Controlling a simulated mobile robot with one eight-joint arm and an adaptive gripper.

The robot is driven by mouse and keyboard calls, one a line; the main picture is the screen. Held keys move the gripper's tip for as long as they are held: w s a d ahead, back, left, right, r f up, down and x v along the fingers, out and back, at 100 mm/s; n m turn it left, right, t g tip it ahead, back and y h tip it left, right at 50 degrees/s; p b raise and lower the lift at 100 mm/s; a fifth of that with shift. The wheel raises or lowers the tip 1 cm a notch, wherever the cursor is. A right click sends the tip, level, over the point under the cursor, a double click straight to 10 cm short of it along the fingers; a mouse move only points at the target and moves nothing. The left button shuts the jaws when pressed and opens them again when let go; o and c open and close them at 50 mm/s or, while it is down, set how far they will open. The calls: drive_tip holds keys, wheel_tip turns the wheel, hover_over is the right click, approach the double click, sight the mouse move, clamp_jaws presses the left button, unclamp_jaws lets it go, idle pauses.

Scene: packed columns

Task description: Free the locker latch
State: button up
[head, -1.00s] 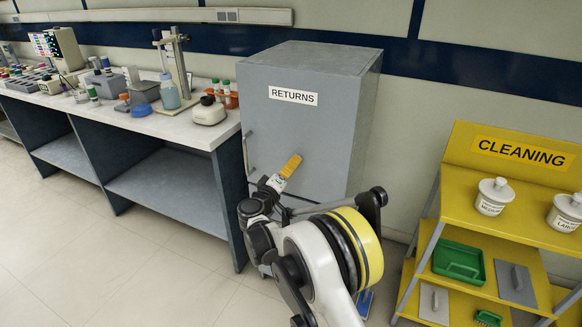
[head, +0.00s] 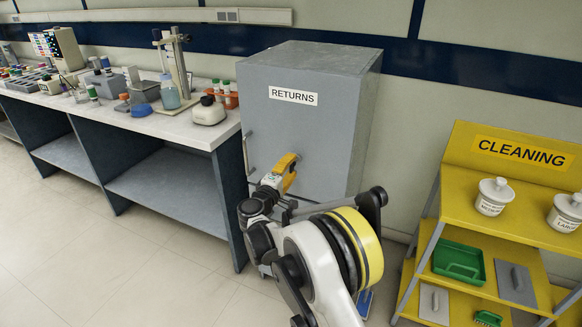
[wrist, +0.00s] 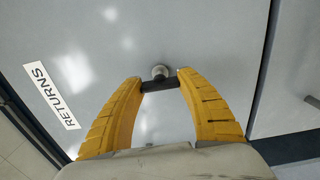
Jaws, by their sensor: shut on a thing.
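The grey locker (head: 310,140) stands against the wall, with a white RETURNS label on its front. In the wrist view its door face (wrist: 210,35) fills most of the picture. The latch (wrist: 160,86) is a short dark bar beside a round metal knob (wrist: 160,71). My gripper (wrist: 159,84) has its two yellow fingers shut on the ends of this bar, one tip at each end. In the head view my gripper (head: 287,170) is at the locker front, below the label, and the latch is hidden behind it.
A lab bench (head: 150,122) with several bottles and instruments stands left of the locker. A yellow CLEANING shelf (head: 450,185) with pots and a green tray stands at the right. Open floor lies at the front left.

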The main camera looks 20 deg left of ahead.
idle(0.3)
drive_tip(key=o, duration=1.2)
drive_tip(key=s, duration=0.8)
drive_tip(key=s+a, duration=0.1)
drive_tip(key=s, duration=0.3)
drive_tip(key=shift+w+d, duration=0.1)
